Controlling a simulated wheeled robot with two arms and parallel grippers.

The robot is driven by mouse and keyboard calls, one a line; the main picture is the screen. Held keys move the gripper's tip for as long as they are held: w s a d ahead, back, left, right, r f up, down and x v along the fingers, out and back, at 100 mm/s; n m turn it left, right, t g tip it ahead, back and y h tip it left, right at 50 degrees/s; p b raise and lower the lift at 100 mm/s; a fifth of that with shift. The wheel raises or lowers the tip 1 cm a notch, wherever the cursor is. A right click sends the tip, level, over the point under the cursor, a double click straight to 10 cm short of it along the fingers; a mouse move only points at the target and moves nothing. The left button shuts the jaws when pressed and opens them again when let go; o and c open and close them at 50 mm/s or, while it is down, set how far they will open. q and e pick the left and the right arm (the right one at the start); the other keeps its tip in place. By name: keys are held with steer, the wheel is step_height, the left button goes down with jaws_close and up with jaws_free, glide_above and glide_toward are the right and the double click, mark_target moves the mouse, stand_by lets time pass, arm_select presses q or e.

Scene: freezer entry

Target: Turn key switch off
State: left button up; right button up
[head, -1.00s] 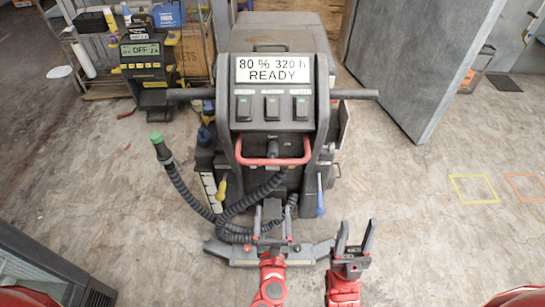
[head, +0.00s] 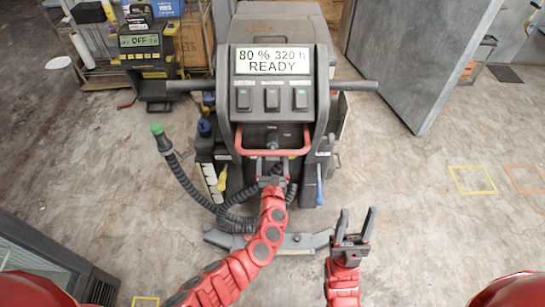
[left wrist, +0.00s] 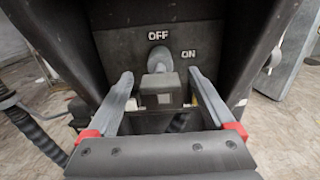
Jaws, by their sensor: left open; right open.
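The key switch (head: 272,137) is on the front of the dark machine's console, at the red handle bar. In the left wrist view a grey rounded knob (left wrist: 158,57) stands below the OFF label (left wrist: 158,36), with the ON label (left wrist: 188,54) to its right. A dark block (left wrist: 160,92) is in front of it; I cannot tell whether it is part of the key. My left gripper (head: 272,162) is just below the bar, open, its fingers apart on either side of block and knob. My right gripper (head: 356,222) is open and empty, low and right of the machine.
The console display (head: 272,62) reads 80 % 320 h READY. The red bar (head: 240,148) arches around the switch area. A black hose (head: 185,188) with a green tip hangs at left. A charger (head: 142,45) reading OFF stands behind left.

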arm_select(q)
steer(key=shift+w, duration=0.5)
steer(key=c, duration=1.4)
